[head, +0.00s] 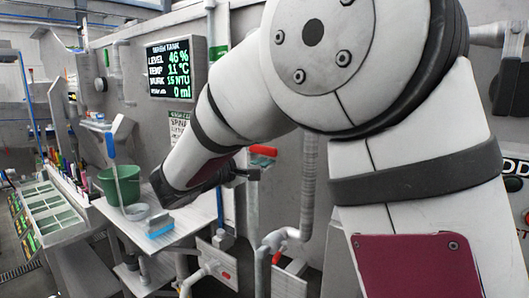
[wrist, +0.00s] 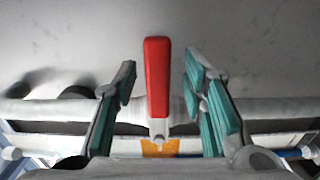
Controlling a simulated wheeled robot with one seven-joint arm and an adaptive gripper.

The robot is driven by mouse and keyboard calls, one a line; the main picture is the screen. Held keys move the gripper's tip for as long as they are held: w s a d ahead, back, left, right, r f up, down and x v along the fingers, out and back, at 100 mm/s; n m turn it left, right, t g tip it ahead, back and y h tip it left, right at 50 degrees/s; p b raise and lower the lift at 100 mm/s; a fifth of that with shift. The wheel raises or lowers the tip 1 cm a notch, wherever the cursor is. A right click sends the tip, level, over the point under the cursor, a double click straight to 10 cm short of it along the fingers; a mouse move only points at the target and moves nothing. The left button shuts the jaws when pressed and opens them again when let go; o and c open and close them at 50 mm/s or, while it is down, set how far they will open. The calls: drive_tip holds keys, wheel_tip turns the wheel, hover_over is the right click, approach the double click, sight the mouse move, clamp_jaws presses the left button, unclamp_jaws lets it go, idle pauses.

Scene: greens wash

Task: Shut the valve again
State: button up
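The valve's red lever handle (wrist: 157,78) stands upright in the middle of the wrist view, its lower end at a pale horizontal pipe (wrist: 55,109). My gripper (wrist: 161,72) is open, with one teal-padded finger on each side of the lever. Gaps show between the lever and both fingers, so neither appears to touch it. In the head view the red handle (head: 263,150) shows just beyond my gripper (head: 246,174), near a vertical pipe. My arm hides much of the wall around it, and the valve body is largely hidden.
A wall screen (head: 175,68) reads level 46 %, 11 °C, 15 NTU and 0 ml. A green bucket (head: 120,185) and a blue brush (head: 160,231) are on a bench (head: 185,222) at left. Another red handle (head: 276,257) sits on lower pipework (head: 285,237).

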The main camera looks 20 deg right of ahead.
drive_tip(key=v, duration=1.1)
drive_tip(key=s+d+f+m+g+y, duration=0.2)
drive_tip(key=s+d+f+g+y, duration=0.15)
drive_tip(key=s+d, duration=0.4)
drive_tip(key=s+d+f+m+g+y, duration=0.1)
drive_tip(key=s+d+f+g+y, duration=0.1)
drive_tip(key=s+d+g, duration=0.4)
drive_tip(key=s+a+f+m+t+y, duration=0.2)
drive_tip(key=s+y, duration=0.2)
drive_tip(key=s, duration=0.2)
drive_tip(key=s+a+f+m+t+y, duration=0.2)
drive_tip(key=s+y, duration=0.3)
drive_tip(key=s, duration=0.2)
drive_tip(key=shift+t, duration=0.25)
